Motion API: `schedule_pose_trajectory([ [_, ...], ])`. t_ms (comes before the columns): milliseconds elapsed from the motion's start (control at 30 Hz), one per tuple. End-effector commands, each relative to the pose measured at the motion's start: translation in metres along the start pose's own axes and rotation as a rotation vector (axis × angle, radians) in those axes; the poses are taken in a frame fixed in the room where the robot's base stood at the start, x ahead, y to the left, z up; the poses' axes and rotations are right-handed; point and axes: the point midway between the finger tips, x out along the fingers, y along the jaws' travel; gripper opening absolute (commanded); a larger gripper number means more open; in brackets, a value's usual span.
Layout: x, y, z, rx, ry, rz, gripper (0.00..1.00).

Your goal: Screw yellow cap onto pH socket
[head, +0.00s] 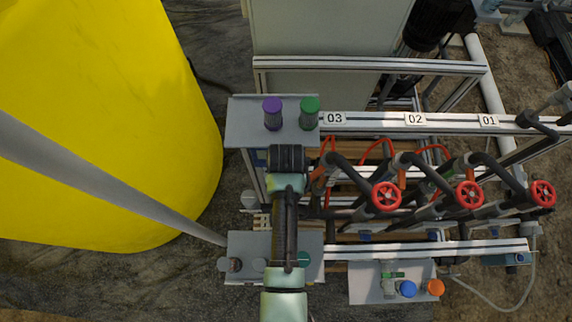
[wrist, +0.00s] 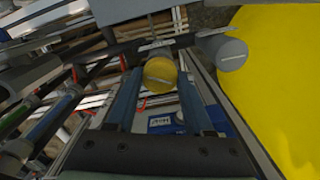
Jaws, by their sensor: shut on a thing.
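The yellow cap (wrist: 159,76) shows in the wrist view as a yellow round end on a grey body. My gripper (wrist: 162,92) is shut on it, with one blue finger on each side. In the head view my gripper (head: 287,160) is seen from above, by the front of the upper grey shelf; its fingertips and the cap are hidden under it. A grey cylinder (wrist: 228,53) stands just right of the cap in the wrist view. I cannot tell whether it is the pH socket, or whether the cap touches anything.
The upper shelf (head: 240,130) carries a purple-topped part (head: 272,113) and a green-topped part (head: 309,113). A lower shelf (head: 245,243) lies under my arm. Red valve wheels (head: 386,196) and pipes crowd the right. A large yellow tank (head: 110,120) fills the left.

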Motion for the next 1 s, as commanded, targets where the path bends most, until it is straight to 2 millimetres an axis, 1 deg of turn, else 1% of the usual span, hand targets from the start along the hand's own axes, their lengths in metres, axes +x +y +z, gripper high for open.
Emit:
schedule_pose_trajectory([
  [567,0.0004,-0.0001,-0.0001,0.0,0.0,0.0,0.01],
  [1000,0.0082,-0.0001,-0.0004,0.0,0.0,0.0,0.01],
])
